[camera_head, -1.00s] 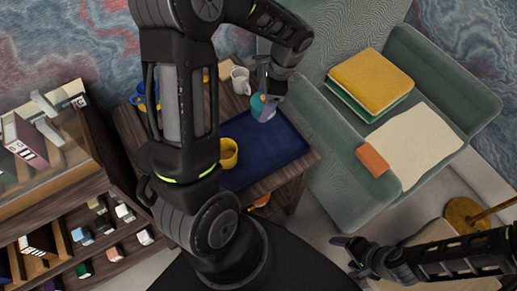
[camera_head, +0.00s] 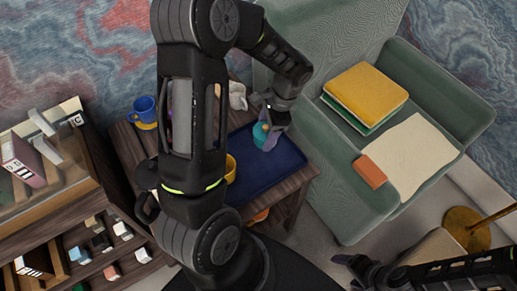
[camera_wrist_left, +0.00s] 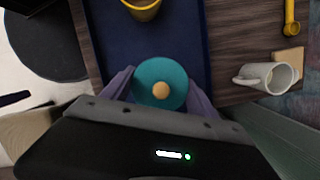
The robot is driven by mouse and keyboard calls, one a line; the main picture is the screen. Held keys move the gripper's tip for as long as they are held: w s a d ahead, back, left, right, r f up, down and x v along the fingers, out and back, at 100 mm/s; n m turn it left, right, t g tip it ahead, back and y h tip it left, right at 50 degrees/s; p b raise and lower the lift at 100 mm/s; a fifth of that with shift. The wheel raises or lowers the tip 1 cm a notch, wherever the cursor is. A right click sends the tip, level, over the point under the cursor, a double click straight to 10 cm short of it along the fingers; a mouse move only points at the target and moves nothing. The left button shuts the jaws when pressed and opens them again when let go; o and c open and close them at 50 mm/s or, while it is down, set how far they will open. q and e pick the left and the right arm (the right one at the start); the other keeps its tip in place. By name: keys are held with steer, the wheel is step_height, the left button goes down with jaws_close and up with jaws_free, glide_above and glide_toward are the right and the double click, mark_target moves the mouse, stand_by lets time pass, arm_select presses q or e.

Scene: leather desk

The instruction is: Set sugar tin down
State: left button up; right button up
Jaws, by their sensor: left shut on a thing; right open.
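The sugar tin is a teal round tin with a small tan knob on its lid. In the head view the tin (camera_head: 260,133) is over the dark blue tray (camera_head: 262,172). My left gripper (camera_head: 267,137) is shut on it, one finger on each side. In the left wrist view the tin (camera_wrist_left: 160,84) sits between the purple-grey fingers, with the tray (camera_wrist_left: 217,40) behind it. I cannot tell whether its base touches the tray. My right gripper (camera_head: 345,268) is open and empty at the lower right, away from the table.
A yellow mug (camera_head: 231,168) stands on the tray, partly behind my left arm. A blue mug (camera_head: 144,108) is at the table's far left. A green armchair (camera_head: 340,205) stands to the right.

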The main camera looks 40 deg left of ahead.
mark_target(265, 138)
arm_select(q)
steer(key=shift+f, duration=1.45)
steer(key=shift+f, duration=1.85)
steer(key=shift+f, duration=0.15)
steer(key=o, duration=1.4)
steer(key=shift+c, duration=0.2)
steer(key=v, duration=1.2)
